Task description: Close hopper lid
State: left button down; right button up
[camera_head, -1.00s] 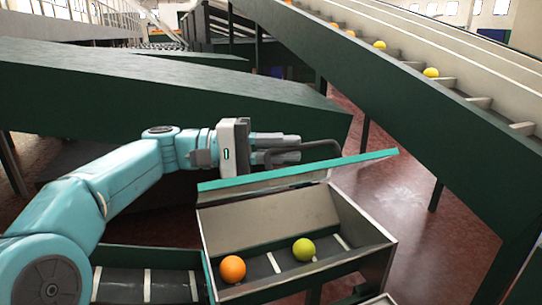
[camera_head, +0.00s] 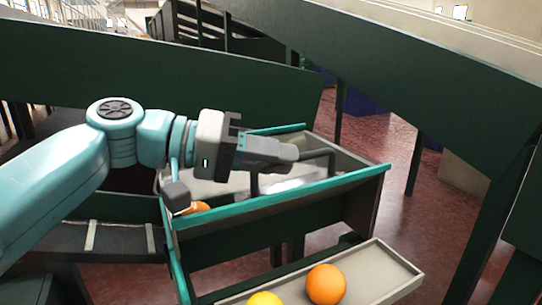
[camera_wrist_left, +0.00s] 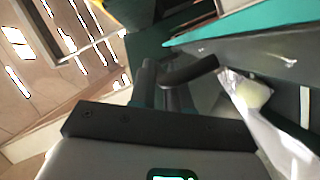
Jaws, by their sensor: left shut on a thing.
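The hopper (camera_head: 230,236) is a dark green bin with teal edges, in the middle of the head view. My left gripper (camera_head: 284,152) is over the hopper, shut on a black bar handle (camera_head: 322,154). The same handle (camera_wrist_left: 190,70) runs from the fingers in the left wrist view. A clear shiny piece and a yellow-green fruit (camera_wrist_left: 254,93) show beside it there. The arm and gripper hide much of the opening, so I cannot tell how far the lid is down. My right gripper is not in view.
A tray (camera_head: 392,268) in front of the hopper holds an orange (camera_head: 326,284) and a yellow fruit (camera_head: 266,299). Large green conveyor sides (camera_head: 150,70) stand behind and at the right. Reddish floor (camera_head: 370,145) is open between them.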

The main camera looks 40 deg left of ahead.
pick_arm(q)
jog(key=shift+f, duration=0.35)
jog(key=c, duration=1.2)
grip_release()
jog(key=shift+w, duration=0.1)
jog(key=shift+o, duration=0.2)
jog(key=shift+a+r, duration=0.1)
jog(key=shift+r, duration=0.05)
jog(key=p+v, duration=0.2)
jog(key=v, duration=1.2)
jog(key=shift+s+a+r, duration=0.1)
jog(key=shift+s, duration=0.1)
jog(key=shift+v, duration=0.85)
